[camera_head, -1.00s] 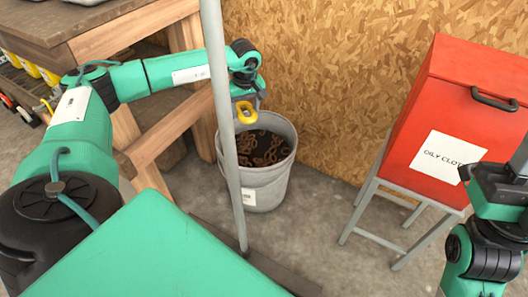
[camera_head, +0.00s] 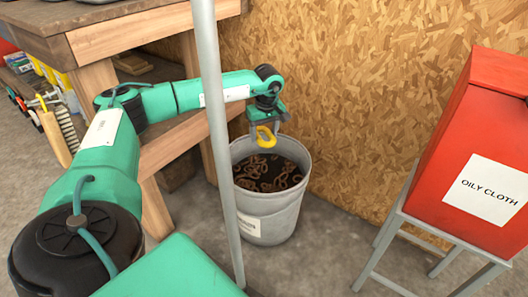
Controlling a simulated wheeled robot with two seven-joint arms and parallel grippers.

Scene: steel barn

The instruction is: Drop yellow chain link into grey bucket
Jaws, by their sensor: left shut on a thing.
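The yellow chain link (camera_head: 265,137) hangs below my left gripper (camera_head: 264,124), which is shut on it. The link is over the back part of the grey bucket's opening in the picture; its exact height above the rim is hard to tell. The grey bucket (camera_head: 268,212) stands upright on the floor with a label on its side. Dark brown, rusty chain pieces (camera_head: 268,180) lie inside it. My right gripper is out of view.
A grey upright pole (camera_head: 219,140) stands in front of the bucket's left side. A wooden workbench (camera_head: 140,38) is behind my left arm. A red box labelled "OILY CLOTH" (camera_head: 470,150) sits on a grey metal stand (camera_head: 398,222) at the right. A chipboard wall (camera_head: 350,90) closes off the back.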

